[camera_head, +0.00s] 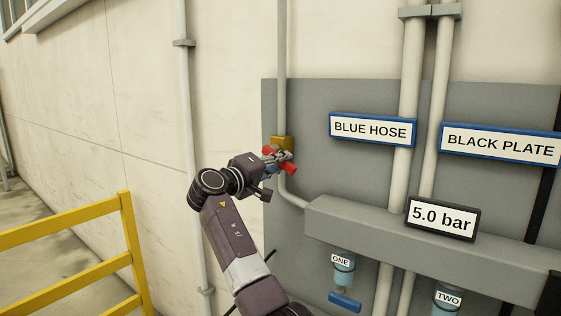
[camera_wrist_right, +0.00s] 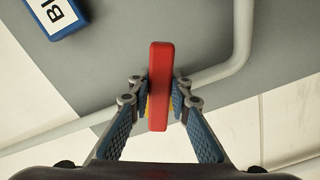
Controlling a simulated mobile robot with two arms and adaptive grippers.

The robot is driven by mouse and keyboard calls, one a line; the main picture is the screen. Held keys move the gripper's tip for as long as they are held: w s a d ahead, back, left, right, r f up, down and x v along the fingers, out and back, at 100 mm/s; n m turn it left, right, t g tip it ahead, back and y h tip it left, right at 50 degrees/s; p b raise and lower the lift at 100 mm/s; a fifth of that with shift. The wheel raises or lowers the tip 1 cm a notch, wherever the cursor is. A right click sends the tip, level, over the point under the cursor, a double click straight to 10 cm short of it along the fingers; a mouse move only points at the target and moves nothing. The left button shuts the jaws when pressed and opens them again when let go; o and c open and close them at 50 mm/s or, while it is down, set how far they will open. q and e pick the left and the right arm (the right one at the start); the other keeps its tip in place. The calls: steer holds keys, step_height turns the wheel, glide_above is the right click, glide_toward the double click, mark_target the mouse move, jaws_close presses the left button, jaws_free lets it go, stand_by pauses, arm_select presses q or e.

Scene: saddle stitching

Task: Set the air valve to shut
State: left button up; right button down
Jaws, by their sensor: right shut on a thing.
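The air valve has a brass-yellow body (camera_head: 283,143) on the vertical grey pipe at the left of the grey wall panel. Its red handle (camera_head: 288,169) sits just below the body, tilted down to the right in the head view. My right gripper (camera_head: 277,157) is at the handle and is shut on it. In the right wrist view the red handle (camera_wrist_right: 159,85) stands upright in the picture between the two fingers of the right gripper (camera_wrist_right: 159,100). My left gripper is not in view.
A display reading 5.0 bar (camera_head: 442,218) is mounted on the grey manifold box (camera_head: 340,222). Signs BLUE HOSE (camera_head: 372,129) and BLACK PLATE (camera_head: 499,146) are above. Units ONE (camera_head: 342,262) and TWO (camera_head: 448,299) hang below. A yellow railing (camera_head: 70,220) stands at left.

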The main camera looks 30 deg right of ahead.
steer(key=shift+s+r+n+p, duration=0.15)
steer(key=shift+r+n+p, duration=0.45)
steer(key=shift+n, duration=0.3)
steer(key=shift+s+d+r+n+p, duration=0.1)
steer(key=shift+r+n+p, duration=0.2)
steer(key=shift+n+p, duration=0.4)
steer(key=shift+r+n+p, duration=0.3)
steer(key=shift+n+p, duration=0.05)
steer(key=shift+n, duration=0.65)
steer(key=c, duration=1.8)
jaws_free()
steer(key=shift+o, duration=0.2)
steer(key=v, duration=1.2)
steer(key=shift+f, duration=0.15)
